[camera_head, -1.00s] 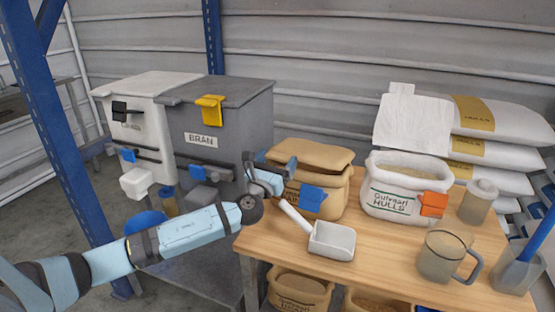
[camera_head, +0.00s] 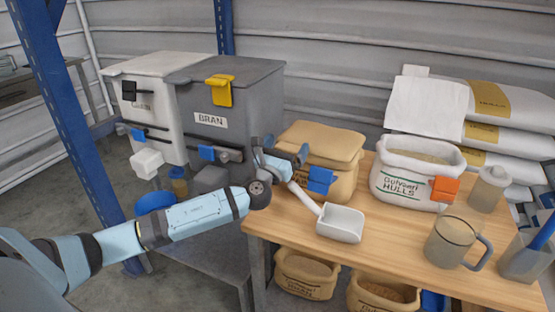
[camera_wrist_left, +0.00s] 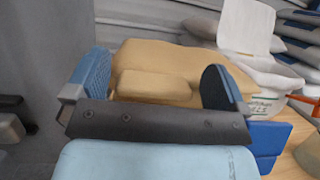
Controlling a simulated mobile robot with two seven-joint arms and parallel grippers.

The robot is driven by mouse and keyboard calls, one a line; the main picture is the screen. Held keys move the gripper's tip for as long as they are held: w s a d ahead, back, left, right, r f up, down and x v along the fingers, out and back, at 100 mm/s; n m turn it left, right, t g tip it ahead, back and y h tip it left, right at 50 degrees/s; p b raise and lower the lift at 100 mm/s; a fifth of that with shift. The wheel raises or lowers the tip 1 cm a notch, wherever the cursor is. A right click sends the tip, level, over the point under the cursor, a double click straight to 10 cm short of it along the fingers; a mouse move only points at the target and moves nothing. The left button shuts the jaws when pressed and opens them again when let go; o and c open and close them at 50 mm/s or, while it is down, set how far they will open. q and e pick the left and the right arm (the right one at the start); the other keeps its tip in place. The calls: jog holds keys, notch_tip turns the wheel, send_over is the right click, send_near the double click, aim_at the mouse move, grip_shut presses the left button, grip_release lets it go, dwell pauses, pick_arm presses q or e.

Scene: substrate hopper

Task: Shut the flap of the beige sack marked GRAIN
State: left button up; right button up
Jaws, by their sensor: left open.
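The beige sack (camera_head: 343,184) stands on the wooden table, left of the white HULLS sack. Its front lettering is mostly hidden by a blue clip (camera_head: 321,180) and my gripper. Its beige flap (camera_head: 322,139) lies across the top; I cannot tell whether it is pressed fully down. My left gripper (camera_head: 285,154) is open at the sack's left front. In the left wrist view, its fingers (camera_wrist_left: 156,84) stand apart with a raised beige part of the sack (camera_wrist_left: 155,86) in view between them; I cannot tell whether they touch it. My right gripper is not in view.
A white scoop (camera_head: 341,223) lies in front of the sack, close under my gripper. The white HULLS sack (camera_head: 393,186) with an orange clip stands to the right, a jug (camera_head: 449,242) nearer. The grey BRAN bin (camera_head: 248,115) stands to the left.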

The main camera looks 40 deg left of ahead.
pick_arm(q)
jog(key=p+v, duration=0.1)
jog(key=v, duration=1.2)
jog(key=shift+s, duration=0.2)
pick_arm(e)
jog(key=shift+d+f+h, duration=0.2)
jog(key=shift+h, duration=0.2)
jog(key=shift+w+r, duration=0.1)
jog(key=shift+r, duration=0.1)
